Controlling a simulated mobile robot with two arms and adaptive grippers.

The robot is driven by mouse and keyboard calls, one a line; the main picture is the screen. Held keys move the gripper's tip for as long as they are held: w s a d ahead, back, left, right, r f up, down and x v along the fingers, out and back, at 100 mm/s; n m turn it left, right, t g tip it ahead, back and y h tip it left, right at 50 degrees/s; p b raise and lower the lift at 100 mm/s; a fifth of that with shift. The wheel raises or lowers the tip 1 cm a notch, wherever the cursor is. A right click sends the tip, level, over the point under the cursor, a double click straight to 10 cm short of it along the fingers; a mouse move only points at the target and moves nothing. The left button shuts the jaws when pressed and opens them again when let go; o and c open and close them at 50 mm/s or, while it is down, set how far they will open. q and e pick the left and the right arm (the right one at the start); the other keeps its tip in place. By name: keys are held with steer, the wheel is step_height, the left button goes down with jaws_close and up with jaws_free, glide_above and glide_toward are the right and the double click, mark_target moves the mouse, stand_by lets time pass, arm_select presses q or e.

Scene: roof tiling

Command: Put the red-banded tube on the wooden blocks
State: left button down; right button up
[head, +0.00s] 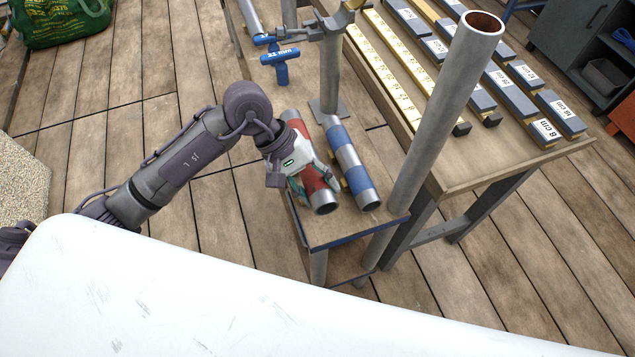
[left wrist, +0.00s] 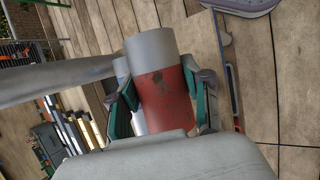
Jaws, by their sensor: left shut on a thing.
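The red-banded tube (head: 322,191) is bare grey metal at its ends with red bands. In the head view it is at the small bench (head: 345,233), left of a blue-banded tube (head: 348,165) and roughly parallel to it. My left gripper (head: 311,172) is shut on the red-banded tube. In the left wrist view its green-lined fingers (left wrist: 162,98) lie on both sides of the tube's red band (left wrist: 165,95). I cannot tell whether the tube touches the bench. I cannot make out the wooden blocks. My right gripper is not in view.
A tall grey pole (head: 447,105) stands right of the tubes and another post (head: 330,75) behind them. A blue tool marked 22 mm (head: 280,62) is above. A workbench (head: 482,172) with labelled bars is at right. Plank floor (head: 215,195) lies open at left.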

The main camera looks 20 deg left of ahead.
arm_select(q)
steer(key=shift+f+b, duration=0.3)
steer(key=shift+f, duration=0.6)
steer(key=shift+f+b, duration=0.7)
steer(key=shift+b, duration=0.15)
steer(key=shift+f+b, duration=0.9)
steer(key=shift+b, duration=0.35)
steer(key=shift+f+b, duration=0.2)
steer(key=shift+b, duration=0.15)
steer(key=shift+c, duration=2.1)
jaws_free()
steer(key=v, duration=1.2)
